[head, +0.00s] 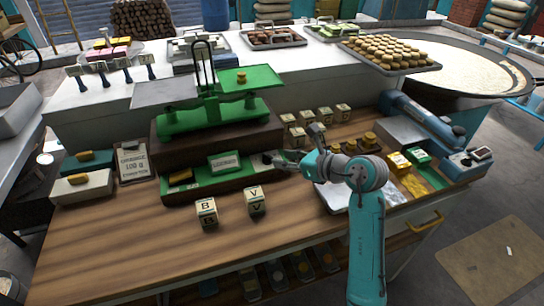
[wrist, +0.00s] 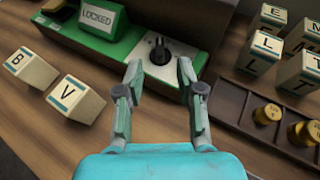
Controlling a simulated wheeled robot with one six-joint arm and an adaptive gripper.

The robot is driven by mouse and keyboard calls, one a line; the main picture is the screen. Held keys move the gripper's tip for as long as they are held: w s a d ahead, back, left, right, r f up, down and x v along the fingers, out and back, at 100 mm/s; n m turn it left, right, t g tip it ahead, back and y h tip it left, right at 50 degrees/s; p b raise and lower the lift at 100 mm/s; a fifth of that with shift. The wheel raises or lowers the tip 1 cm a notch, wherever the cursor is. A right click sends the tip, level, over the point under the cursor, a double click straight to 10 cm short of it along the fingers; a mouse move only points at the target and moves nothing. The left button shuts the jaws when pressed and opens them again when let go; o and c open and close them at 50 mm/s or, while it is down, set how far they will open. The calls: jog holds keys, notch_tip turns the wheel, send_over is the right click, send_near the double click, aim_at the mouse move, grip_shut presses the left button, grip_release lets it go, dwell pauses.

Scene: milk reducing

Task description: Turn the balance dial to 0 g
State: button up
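The balance dial is a black knob (wrist: 161,51) on a pale plate at the right end of the green base. In the head view the dial (head: 267,158) is small and partly covered by my gripper. My gripper (wrist: 160,68) is open, its two fingers pointing at the dial from the near side, one fingertip to each side of it. I cannot tell whether they touch it. The balance (head: 205,118) is green, with a grey left pan (head: 166,91) and a green right pan (head: 250,77) bearing a small brass piece. A sign (wrist: 98,17) reads "LOCKED".
Letter blocks B (head: 206,211) and V (head: 255,201) stand in front of the base. More letter blocks (wrist: 265,50) stand to the right, near a dark rack with brass weights (wrist: 267,114). A clipboard (head: 133,162) stands left. The front wooden tabletop is mostly clear.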

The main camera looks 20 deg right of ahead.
aim_at(270, 156)
jog(key=shift+x, duration=2.75)
grip_shut()
